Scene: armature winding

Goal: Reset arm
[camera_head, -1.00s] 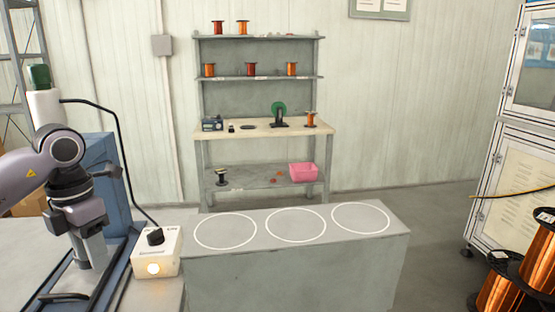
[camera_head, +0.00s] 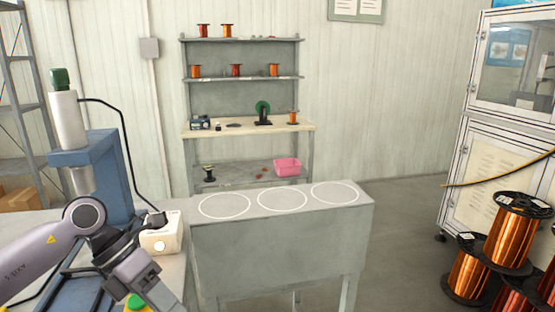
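My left arm (camera_head: 45,248) comes in from the lower left, with its wrist bent down to the right. My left gripper (camera_head: 143,280) is low in the picture, in front of the white control box (camera_head: 162,238). Its fingertips are not clear near the bottom edge, so I cannot tell whether it is open or shut. A green button (camera_head: 134,301) shows beside it at the bottom edge. My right arm and gripper are not in view.
A blue press (camera_head: 105,180) stands behind my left arm. A grey bench (camera_head: 285,240) with white circles on top is bare. A shelf (camera_head: 240,130) with spools stands behind. Large copper spools (camera_head: 520,230) and a white cabinet are at right. The floor between is clear.

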